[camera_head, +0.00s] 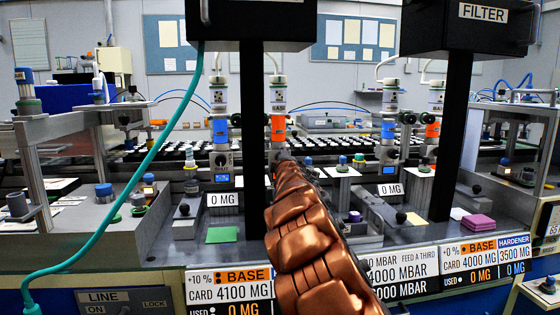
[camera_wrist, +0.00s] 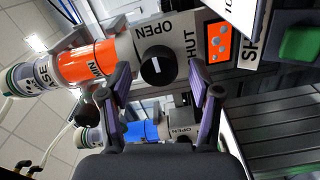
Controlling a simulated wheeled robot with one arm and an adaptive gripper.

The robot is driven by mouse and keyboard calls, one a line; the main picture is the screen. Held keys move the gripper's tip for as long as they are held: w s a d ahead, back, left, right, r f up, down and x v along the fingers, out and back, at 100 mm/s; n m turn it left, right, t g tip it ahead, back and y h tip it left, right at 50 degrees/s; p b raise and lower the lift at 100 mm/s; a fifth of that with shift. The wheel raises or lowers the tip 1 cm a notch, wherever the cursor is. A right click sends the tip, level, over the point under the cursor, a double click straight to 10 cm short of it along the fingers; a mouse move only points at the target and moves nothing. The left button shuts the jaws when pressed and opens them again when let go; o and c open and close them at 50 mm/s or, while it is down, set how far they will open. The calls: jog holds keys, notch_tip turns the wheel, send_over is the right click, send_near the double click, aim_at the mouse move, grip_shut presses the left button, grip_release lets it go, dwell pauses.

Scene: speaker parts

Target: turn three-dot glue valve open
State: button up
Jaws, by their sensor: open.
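The glue valve with an orange band (camera_wrist: 92,62) fills the upper left of the wrist view. It has a black round knob (camera_wrist: 157,66) with a short white mark, between OPEN and SHUT labels. Beside it is an orange plate with dots (camera_wrist: 218,42); I cannot count them surely. My gripper (camera_wrist: 160,78) is open, with one finger on either side of the knob in the picture. I cannot tell whether either finger touches it. In the head view, the orange-banded valve column (camera_head: 278,128) stands at the far end of my copper arm, which hides its lower part.
A second valve with a blue band (camera_wrist: 143,131) lies below in the wrist view, near my fingers. A green button (camera_wrist: 300,43) is at the right. In the head view, a black post (camera_head: 253,140) stands left of my arm, and a teal hose (camera_head: 130,190) hangs at left.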

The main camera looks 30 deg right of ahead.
jog(key=v, duration=1.1)
jog(key=shift+s, duration=0.1)
dwell(0.5)
jog(key=s+a+f+m+g, duration=0.45)
jog(key=s+f, duration=0.35)
jog(key=s, duration=0.2)
jog(key=s+a+f+m+g, duration=0.3)
jog(key=s+f+m+g, duration=0.3)
jog(key=s+f, duration=0.4)
jog(key=s+a+f+g+y, duration=0.2)
jog(key=s+a+f+g, duration=0.15)
jog(key=s+a, duration=0.45)
jog(key=s+a+f+g+y, duration=0.2)
jog(key=s+a+f+y, duration=0.15)
jog(key=s+a, duration=0.45)
jog(key=s+a+f+g+y, duration=0.25)
jog(key=s+a+f, duration=0.2)
jog(key=s, duration=0.65)
notch_tip(320, 180, up, 25)
jog(key=s+h+p, duration=0.1)
jog(key=s+p, duration=0.1)
jog(key=p, duration=2)
jog(key=shift+a+f, duration=0.2)
jog(key=shift+a, duration=0.1)
jog(key=shift+s+m, duration=0.15)
jog(key=shift+m, duration=0.1)
